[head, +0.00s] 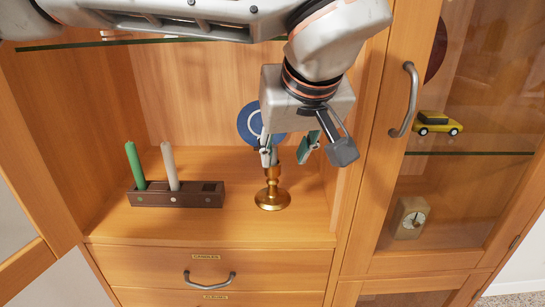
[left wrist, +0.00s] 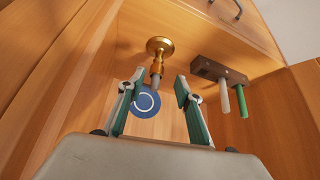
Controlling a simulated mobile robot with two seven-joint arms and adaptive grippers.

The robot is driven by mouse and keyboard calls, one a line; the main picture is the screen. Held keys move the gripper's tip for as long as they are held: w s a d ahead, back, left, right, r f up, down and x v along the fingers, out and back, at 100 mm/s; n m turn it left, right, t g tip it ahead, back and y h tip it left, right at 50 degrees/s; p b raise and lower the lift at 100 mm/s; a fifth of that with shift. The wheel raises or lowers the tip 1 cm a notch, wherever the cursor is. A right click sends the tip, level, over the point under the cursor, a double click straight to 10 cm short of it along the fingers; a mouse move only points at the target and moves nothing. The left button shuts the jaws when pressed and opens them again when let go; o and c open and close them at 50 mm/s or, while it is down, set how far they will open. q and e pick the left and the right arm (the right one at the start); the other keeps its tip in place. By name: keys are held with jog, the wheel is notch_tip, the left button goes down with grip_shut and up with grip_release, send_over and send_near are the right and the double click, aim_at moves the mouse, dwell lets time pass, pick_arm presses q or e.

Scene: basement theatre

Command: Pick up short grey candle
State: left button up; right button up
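A short grey candle (left wrist: 156,79) stands in a brass candlestick (head: 272,196) on the cabinet shelf. In the left wrist view the candlestick (left wrist: 159,47) shows beyond the fingertips, with the candle pointing towards my gripper. My left gripper (head: 286,153) reaches down from above over the candlestick and mostly hides the candle in the head view. Its green-padded fingers are apart; in the left wrist view the gripper (left wrist: 161,82) is open, the candle nearer the left fingertip. I cannot tell whether they touch. My right gripper is not in view.
A dark brown block (head: 150,199) left of the candlestick holds a green candle (head: 135,165) and a pale candle (head: 170,166), with one slot empty. A blue plate (head: 247,124) stands behind. Cabinet sides enclose the shelf; a glass door (head: 465,190) is at right. The shelf front is clear.

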pick_arm(q)
jog(key=p, duration=0.1)
send_near(274, 147)
jog(key=x, duration=0.4)
jog(key=shift+p+x, duration=0.3)
jog(key=shift+x, duration=2.5)
jog(key=shift+r, duration=0.1)
jog(key=c, duration=0.9)
